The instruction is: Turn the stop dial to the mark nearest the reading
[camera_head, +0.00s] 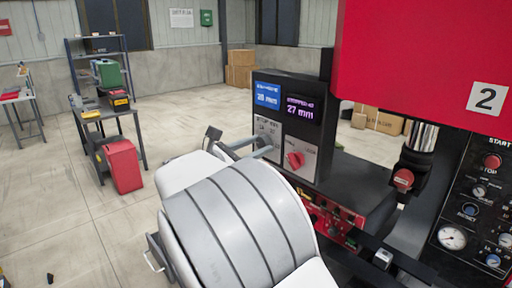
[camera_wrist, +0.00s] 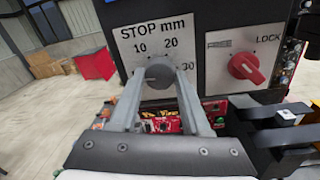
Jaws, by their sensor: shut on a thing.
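The stop dial (camera_wrist: 158,73) is a dark grey round knob on a pale plate marked STOP mm, with 10, 20 and 30 around it. My gripper (camera_wrist: 160,80) is shut on the dial, one finger on each side. I cannot clearly make out where the dial's pointer is. In the head view my gripper (camera_head: 266,143) reaches the panel and hides most of the dial. Above it, a blue display (camera_head: 267,95) shows a blurred value, perhaps 28 mm. A purple display (camera_head: 302,110) reads 27 mm.
A red FREE/LOCK knob (camera_wrist: 249,68) sits right of the dial; it also shows in the head view (camera_head: 295,160). Red machine housing (camera_head: 420,60) overhangs at right, above a control panel (camera_head: 475,215).

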